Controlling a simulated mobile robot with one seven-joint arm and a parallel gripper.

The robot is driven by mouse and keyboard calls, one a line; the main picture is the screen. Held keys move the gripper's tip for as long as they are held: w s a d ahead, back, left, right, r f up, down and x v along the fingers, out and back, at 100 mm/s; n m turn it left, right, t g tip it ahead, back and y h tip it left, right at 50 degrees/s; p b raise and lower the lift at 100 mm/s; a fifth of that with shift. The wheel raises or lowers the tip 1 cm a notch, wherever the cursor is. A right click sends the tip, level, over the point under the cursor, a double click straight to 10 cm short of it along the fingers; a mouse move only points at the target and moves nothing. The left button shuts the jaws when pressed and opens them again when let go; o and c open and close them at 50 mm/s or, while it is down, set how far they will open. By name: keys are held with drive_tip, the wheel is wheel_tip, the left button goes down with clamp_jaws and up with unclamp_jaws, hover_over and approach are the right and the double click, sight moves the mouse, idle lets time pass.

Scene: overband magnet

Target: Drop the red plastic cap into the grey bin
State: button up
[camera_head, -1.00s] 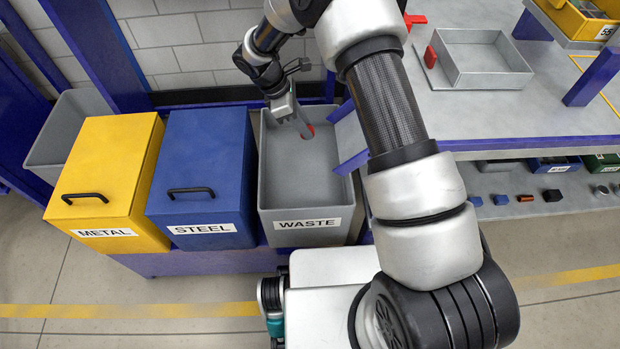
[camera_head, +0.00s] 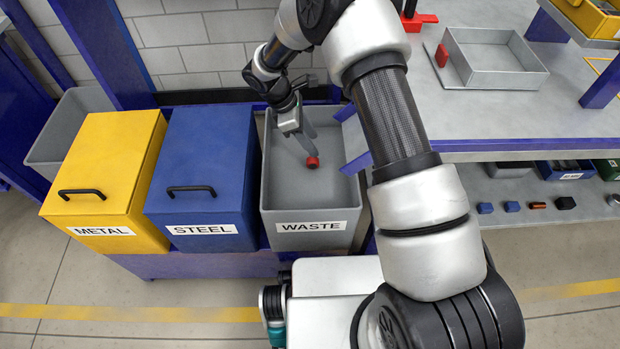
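The red plastic cap (camera_head: 312,162) shows at the tips of my gripper's fingers, inside the outline of the open grey bin labelled WASTE (camera_head: 310,226). My gripper (camera_head: 309,154) points down into the bin from its back and appears shut on the cap. The fingers hide part of the cap's upper side. The cap's height above the bin floor is hard to judge from this view.
Left of the grey bin stand a blue STEEL bin (camera_head: 203,170) and a yellow METAL bin (camera_head: 108,175), both lidded with black handles.

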drive_tip(key=p+v, duration=0.3)
drive_tip(key=v, duration=1.4)
drive_tip(key=shift+r, duration=0.2)
drive_tip(key=shift+a, duration=0.1)
